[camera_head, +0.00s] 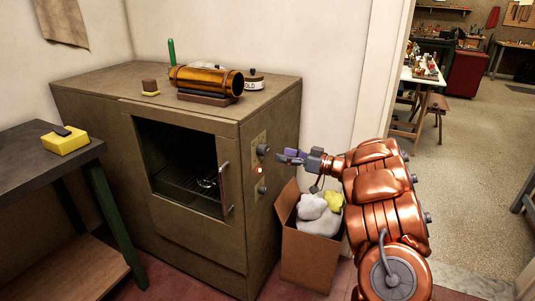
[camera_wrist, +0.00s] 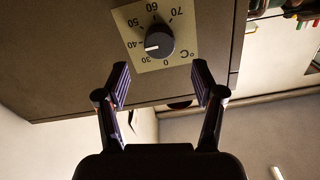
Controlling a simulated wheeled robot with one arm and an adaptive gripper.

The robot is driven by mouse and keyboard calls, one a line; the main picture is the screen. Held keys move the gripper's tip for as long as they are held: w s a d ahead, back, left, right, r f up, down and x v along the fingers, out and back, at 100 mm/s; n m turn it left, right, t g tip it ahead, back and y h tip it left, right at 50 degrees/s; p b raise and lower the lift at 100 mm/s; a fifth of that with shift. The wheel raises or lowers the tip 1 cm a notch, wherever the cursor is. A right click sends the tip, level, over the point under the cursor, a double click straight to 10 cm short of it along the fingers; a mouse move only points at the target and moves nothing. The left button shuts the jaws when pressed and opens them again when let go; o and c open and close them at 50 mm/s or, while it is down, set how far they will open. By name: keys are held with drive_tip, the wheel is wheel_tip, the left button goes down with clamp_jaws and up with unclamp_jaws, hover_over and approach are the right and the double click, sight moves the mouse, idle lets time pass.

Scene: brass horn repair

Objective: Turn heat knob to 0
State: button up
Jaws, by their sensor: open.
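The heat knob (camera_wrist: 158,42) is a dark round knob on a pale dial plate (camera_wrist: 184,70) marked in °C with 0 and 30 to 70. The picture of the dial is inverted. A white mark on the knob points at about 40. In the head view, the upper dark knob (camera_head: 263,149) sits on the right side of the brown oven (camera_head: 95,125). My gripper (camera_wrist: 161,84) is open and empty, its two fingers spread just short of the knob. It also shows in the head view (camera_head: 283,157), right of the upper knob, apart from it.
A red light (camera_head: 259,170) and a lower knob (camera_head: 262,190) are below the upper knob. The oven door (camera_head: 224,188) has a handle. A cardboard box (camera_head: 310,258) of rags stands below my gripper. A brass cylinder (camera_head: 206,80) lies on the oven top.

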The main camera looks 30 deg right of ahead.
sight(267, 150)
drive_tip(key=shift+x, duration=3.45)
drive_tip(key=shift+c, duration=0.4)
drive_tip(key=c, duration=1)
drive_tip(key=shift+c, duration=0.2)
